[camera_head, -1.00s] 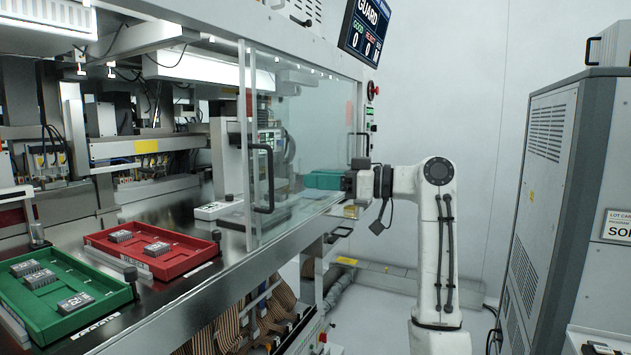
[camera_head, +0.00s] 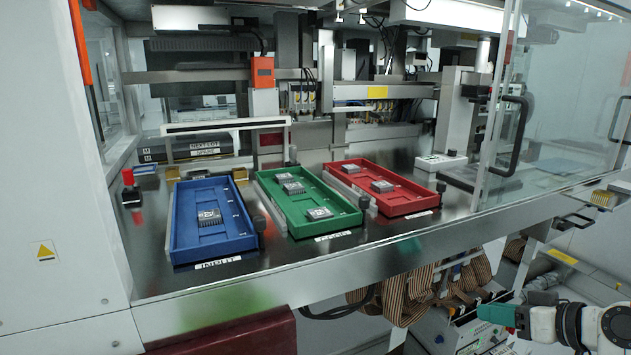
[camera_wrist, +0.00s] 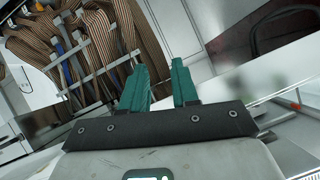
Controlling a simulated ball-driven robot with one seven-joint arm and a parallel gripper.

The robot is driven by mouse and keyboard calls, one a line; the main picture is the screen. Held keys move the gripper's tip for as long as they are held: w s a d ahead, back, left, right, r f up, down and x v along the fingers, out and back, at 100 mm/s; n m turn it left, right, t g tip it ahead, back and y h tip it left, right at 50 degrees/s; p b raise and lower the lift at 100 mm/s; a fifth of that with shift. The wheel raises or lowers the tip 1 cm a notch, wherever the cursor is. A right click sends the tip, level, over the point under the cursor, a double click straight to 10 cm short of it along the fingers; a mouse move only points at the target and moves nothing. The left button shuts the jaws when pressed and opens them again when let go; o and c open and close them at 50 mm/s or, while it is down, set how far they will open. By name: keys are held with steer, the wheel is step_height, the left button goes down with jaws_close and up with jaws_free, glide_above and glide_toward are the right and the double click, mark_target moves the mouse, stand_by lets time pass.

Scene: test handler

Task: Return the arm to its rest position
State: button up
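My gripper (camera_head: 496,314) is at the lower right in the head view, low in front of the machine and below the deck's front edge. In the wrist view, its two teal fingers (camera_wrist: 158,84) stand apart with nothing between them. Part of my white arm shows at the lower right edge of the head view; the rest is out of frame.
On the steel deck stand a blue tray (camera_head: 185,222), a green tray (camera_head: 292,222) and a red tray (camera_head: 407,209), with chips in them. A clear guard door (camera_head: 497,120) is at the right. Ribbon cables (camera_wrist: 85,50) hang beneath the deck, near my gripper.

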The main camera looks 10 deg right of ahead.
steer(key=s+a+f+m+g+h, duration=0.1)
steer(key=s+a+f+g, duration=0.25)
steer(key=s+f, duration=0.45)
steer(key=s+a+f+g+h, duration=0.1)
steer(key=s+a+f+g, duration=0.1)
steer(key=s+a+f, duration=0.6)
steer(key=s+f+g+h, duration=0.1)
steer(key=s+f, duration=0.3)
steer(key=s, duration=0.5)
steer(key=s+d+f+m+g+h, duration=0.1)
steer(key=s+f+g+h, duration=0.1)
steer(key=s+f, duration=0.3)
steer(key=s+g, duration=0.1)
steer(key=s, duration=0.3)
steer(key=shift+s+f+h, duration=0.2)
steer(key=shift+s+h, duration=0.1)
steer(key=shift+s, duration=0.1)
steer(key=shift+w+d+g, duration=0.1)
steer(key=shift+w+g, duration=0.05)
steer(key=shift+g, duration=0.1)
